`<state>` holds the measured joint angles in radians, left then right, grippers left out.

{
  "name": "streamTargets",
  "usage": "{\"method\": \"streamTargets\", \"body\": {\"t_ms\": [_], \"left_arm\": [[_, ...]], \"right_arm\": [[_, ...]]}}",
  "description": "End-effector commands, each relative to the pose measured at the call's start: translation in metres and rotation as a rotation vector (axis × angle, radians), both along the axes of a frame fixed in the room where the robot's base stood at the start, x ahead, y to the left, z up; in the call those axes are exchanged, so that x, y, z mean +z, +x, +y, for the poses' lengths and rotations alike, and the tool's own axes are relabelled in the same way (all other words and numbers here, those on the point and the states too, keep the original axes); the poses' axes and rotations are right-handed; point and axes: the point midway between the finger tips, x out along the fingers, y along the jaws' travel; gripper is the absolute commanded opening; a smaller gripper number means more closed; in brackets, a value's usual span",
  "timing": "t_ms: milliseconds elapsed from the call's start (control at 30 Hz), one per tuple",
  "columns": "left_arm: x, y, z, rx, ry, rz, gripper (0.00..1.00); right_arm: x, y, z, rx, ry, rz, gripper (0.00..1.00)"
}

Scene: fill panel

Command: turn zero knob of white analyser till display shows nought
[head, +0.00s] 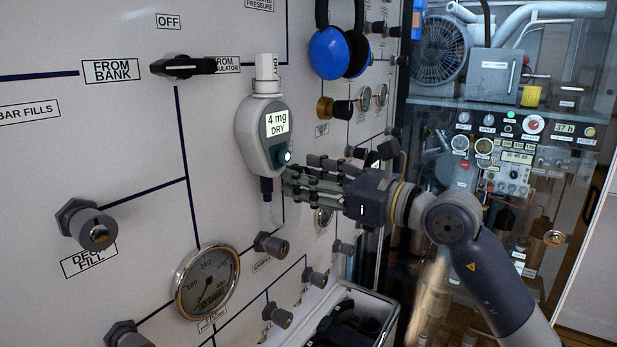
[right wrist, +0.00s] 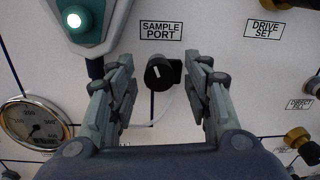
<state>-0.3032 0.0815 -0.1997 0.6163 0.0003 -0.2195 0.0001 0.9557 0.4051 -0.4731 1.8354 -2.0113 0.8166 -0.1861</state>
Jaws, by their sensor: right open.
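The white analyser (head: 248,128) is mounted on the panel in the head view. A teal knob with a bright lit centre (head: 281,157) sits below the display. That knob also shows at the top left of the right wrist view (right wrist: 76,18). My right gripper (head: 296,178) is open and empty, its fingers pointing at the panel just below and right of the knob. In the right wrist view, the black sample port valve (right wrist: 160,73) appears between the fingers, and the knob lies outside them. My left gripper is not in view.
A black selector handle (head: 184,66) juts out at upper left of the analyser. A blue ear defender (head: 329,53) hangs above right. A round gauge (head: 207,282) and several valve knobs sit lower on the panel. An open bin (head: 395,312) stands below my right arm.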

Motion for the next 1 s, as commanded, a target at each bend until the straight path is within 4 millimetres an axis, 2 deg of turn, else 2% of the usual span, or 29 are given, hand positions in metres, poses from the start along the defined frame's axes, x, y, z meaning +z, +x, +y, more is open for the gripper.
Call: {"method": "streamTargets", "body": {"t_ms": [500, 700, 1000], "left_arm": [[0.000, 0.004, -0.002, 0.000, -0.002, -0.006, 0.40], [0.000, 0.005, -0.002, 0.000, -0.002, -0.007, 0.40], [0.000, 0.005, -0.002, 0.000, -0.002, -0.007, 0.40]], "right_arm": [[-0.003, -0.056, -0.078, -0.003, -0.002, 0.002, 0.46], [-0.003, -0.068, -0.092, -0.001, -0.001, 0.001, 0.46], [-0.003, -0.069, -0.093, 0.000, -0.001, 0.001, 0.46]]}}
